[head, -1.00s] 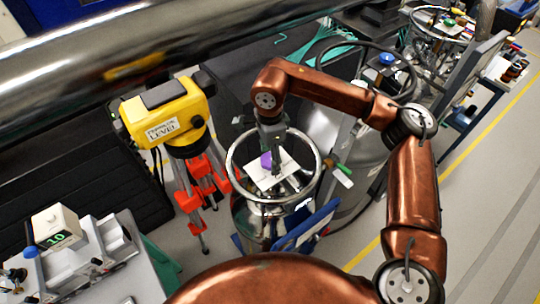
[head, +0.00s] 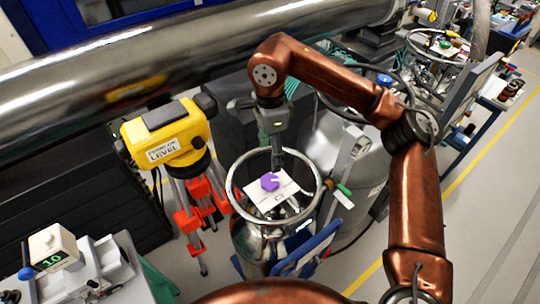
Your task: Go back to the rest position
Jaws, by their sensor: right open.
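My right gripper (head: 277,150) points down above the ringed metal dewar (head: 232,196) in the middle of the head view. It is open, and its jaws are partly hidden by the angle. A purple hexagonal piece (head: 270,181) lies on a white card (head: 284,196) inside the ring, just below the gripper and apart from its body. Whether a fingertip touches the card cannot be told. My right arm arches in from the right. My left gripper does not show.
A yellow level (head: 165,137) on a red-footed tripod stands left of the dewar. A large steel pipe (head: 150,75) crosses behind. A grey tank (head: 345,150) and a blue cart frame (head: 308,250) are close on the right. A bench with instruments (head: 95,275) is at lower left.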

